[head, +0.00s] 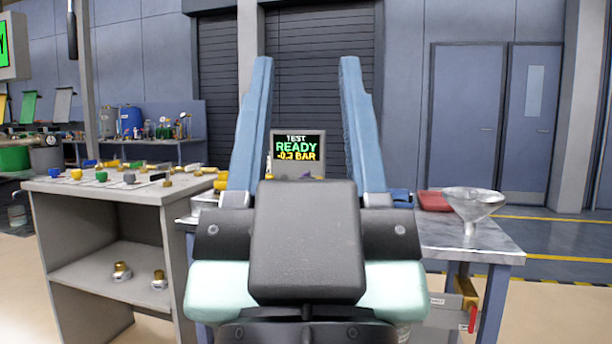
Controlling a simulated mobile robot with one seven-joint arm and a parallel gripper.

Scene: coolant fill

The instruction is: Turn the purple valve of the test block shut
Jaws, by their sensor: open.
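My gripper (305,65) fills the middle of the head view. Its two blue fingers point up and stand wide apart with nothing between them. A small screen (297,145) shows between the fingers, farther back. It reads TEST READY and a slightly negative BAR value.
A shelf unit (112,190) at left holds several coloured fittings on top. Open floor lies at the far right.

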